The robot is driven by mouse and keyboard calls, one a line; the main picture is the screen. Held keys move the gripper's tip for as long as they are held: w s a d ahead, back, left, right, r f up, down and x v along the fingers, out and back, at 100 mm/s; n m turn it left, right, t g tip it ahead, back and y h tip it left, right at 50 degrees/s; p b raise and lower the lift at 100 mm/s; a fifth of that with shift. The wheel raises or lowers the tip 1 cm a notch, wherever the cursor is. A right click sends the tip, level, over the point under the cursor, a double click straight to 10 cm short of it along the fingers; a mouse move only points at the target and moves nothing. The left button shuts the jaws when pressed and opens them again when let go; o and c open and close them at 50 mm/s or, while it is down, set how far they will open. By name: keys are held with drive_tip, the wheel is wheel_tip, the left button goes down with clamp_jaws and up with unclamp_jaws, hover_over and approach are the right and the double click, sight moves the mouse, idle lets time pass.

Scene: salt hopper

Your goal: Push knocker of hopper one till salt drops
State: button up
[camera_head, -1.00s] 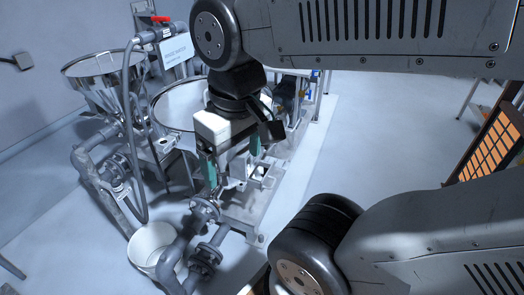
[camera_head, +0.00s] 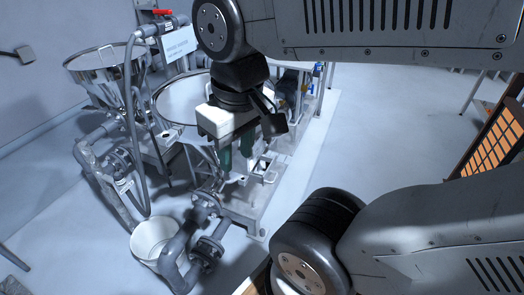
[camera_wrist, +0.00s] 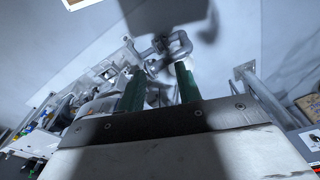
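Two steel hoppers stand at the left in the head view: a left one (camera_head: 103,66) and a wider middle one (camera_head: 180,100). I cannot tell which is hopper one. My gripper (camera_head: 236,165) points down in front of the middle hopper's right side. Its two green fingers are apart, with nothing visibly held. In the wrist view, the fingers (camera_wrist: 160,68) have a gap between them, and a bent grey pipe (camera_wrist: 181,45) shows beyond the tips. I cannot make out the knocker. My gripper and wrist hide part of the middle hopper. No falling salt shows.
A white bucket (camera_head: 152,238) stands on the floor below the hoppers. Flanged grey pipes (camera_head: 205,245) stand beside it, close below my gripper. A red-handled valve (camera_head: 161,12) is at the top. An orange slatted panel (camera_head: 492,145) is at the right.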

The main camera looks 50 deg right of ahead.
clamp_jaws()
idle(1.4)
